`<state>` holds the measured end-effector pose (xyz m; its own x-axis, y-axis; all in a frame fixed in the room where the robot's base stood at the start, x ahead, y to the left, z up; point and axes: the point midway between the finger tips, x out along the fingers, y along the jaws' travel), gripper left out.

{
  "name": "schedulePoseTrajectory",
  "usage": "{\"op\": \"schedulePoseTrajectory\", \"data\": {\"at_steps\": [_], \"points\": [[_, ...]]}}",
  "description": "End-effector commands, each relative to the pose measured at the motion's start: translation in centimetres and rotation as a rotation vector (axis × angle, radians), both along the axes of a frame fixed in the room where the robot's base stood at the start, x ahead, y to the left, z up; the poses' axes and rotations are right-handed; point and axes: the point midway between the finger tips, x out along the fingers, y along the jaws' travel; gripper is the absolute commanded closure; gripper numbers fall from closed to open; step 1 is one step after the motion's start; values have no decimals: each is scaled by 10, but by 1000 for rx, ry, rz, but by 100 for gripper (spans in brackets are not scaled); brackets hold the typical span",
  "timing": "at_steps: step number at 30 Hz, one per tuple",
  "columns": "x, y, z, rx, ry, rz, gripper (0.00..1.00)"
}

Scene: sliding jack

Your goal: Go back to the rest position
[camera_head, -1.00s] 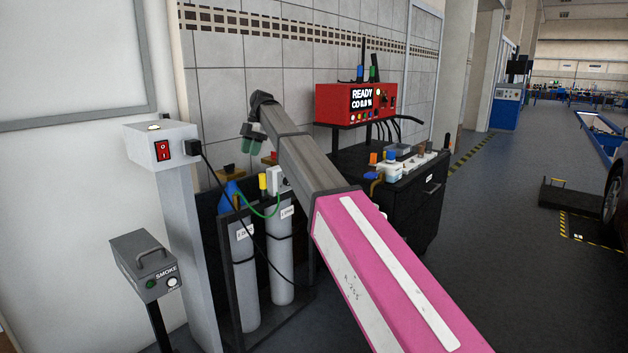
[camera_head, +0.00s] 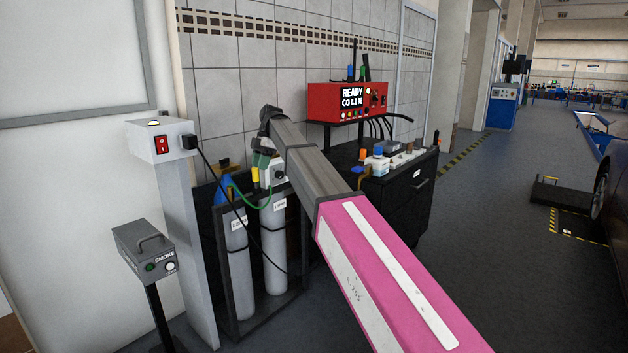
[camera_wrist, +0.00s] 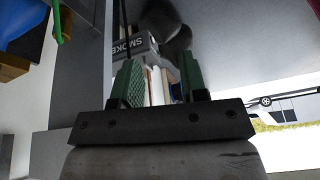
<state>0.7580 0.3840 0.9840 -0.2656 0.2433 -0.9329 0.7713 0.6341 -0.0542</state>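My gripper (camera_head: 262,158) hangs from the end of my grey and pink arm, with green fingers pointing down. In the head view it overlaps the tops of two grey gas cylinders (camera_head: 275,240); I cannot tell how close it is to them. In the wrist view my gripper (camera_wrist: 160,74) has its two green fingers wide apart. I see nothing held between them, only background things beyond. My own arm hides part of the area right of the cylinders.
A white post with a red switch (camera_head: 161,145) and a grey SMOKE box (camera_head: 145,250) on a stand are left. A red analyser (camera_head: 325,101) stands above a black cabinet (camera_head: 405,205) with bottles. A dark cable runs past the cylinders. Open floor (camera_head: 490,250) lies right.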

Motion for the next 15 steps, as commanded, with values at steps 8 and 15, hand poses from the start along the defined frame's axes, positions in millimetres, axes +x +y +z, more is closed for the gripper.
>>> {"op": "schedulePoseTrajectory", "data": {"at_steps": [8, 15], "points": [[-14, -53, -71, -77, 26, -263, 61], [-49, -136, -174, -192, 62, -687, 61]]}}
